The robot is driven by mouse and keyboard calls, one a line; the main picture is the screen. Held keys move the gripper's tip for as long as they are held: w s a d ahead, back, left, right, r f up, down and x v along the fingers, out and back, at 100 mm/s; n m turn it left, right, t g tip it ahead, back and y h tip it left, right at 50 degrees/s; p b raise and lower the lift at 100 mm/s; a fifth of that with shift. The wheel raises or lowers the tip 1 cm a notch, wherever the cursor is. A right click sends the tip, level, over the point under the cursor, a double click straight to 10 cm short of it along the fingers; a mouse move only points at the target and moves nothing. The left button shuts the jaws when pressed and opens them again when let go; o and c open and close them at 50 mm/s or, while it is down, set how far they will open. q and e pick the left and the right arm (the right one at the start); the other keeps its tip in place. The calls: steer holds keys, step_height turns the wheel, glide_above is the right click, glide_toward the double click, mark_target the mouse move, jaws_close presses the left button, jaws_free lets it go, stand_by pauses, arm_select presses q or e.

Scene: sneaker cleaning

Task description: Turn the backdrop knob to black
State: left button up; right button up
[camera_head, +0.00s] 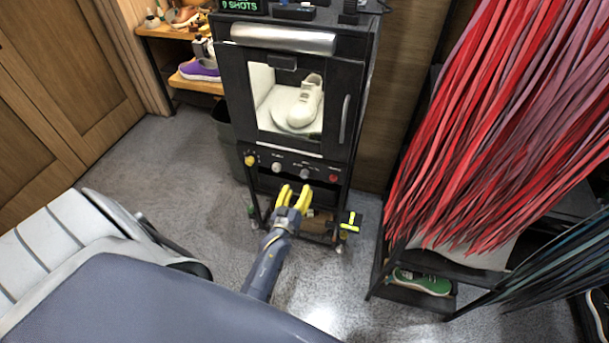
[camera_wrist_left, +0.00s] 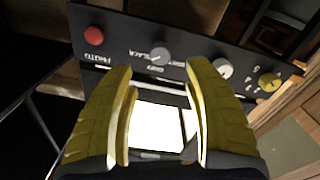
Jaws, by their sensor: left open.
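The front panel of the black photo cabinet (camera_head: 290,165) carries a row of controls. The grey knob (camera_head: 305,173) sits between a white knob (camera_head: 277,167) and a red button (camera_head: 333,178). In my left wrist view the panel is upside down, and the grey knob (camera_wrist_left: 160,52) has small labels around it, one looking like BLACK. Its pointer direction is too small to tell. My left gripper (camera_head: 293,198) is open and empty, just below and in front of the panel. Its yellow fingers (camera_wrist_left: 160,105) are apart from the knob. My right gripper is not in view.
A yellow knob (camera_head: 250,160) is at the panel's left end. A white shoe (camera_head: 306,102) stands behind the cabinet's window. Red hanging strips (camera_head: 490,120) fill the right side. A yellow-and-black object (camera_head: 350,224) is low at the cabinet's right. Floor at left is clear.

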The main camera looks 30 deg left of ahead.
mark_target(304, 177)
arm_select(q)
steer(key=x, duration=0.8)
steer(key=shift+w+a, duration=0.1)
steer(key=shift+w, duration=0.15)
steer(key=shift+o, duration=0.2)
jaws_close()
